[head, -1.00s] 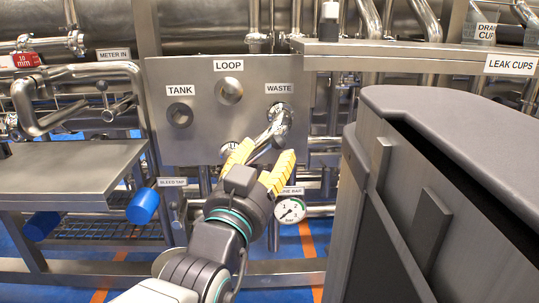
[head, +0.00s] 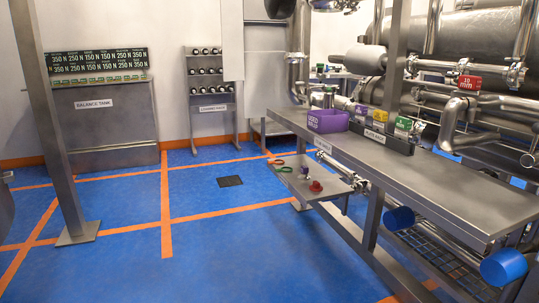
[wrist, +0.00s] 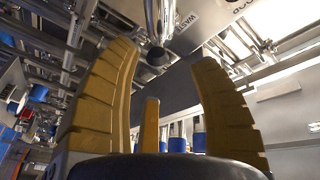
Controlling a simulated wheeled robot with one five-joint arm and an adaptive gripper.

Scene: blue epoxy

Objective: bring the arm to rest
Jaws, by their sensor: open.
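My gripper (wrist: 165,95) shows in the wrist view with its yellow fingers spread wide apart. It is open and nothing is between the fingers. In the head view now, neither my arm nor my gripper shows.
In the head view, a steel bench (head: 440,185) runs along the right with a purple bin (head: 327,121) on it. A lower shelf (head: 318,187) holds small coloured parts. Blue floor (head: 130,265) lies open at left, with a steel post (head: 55,130) standing on it.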

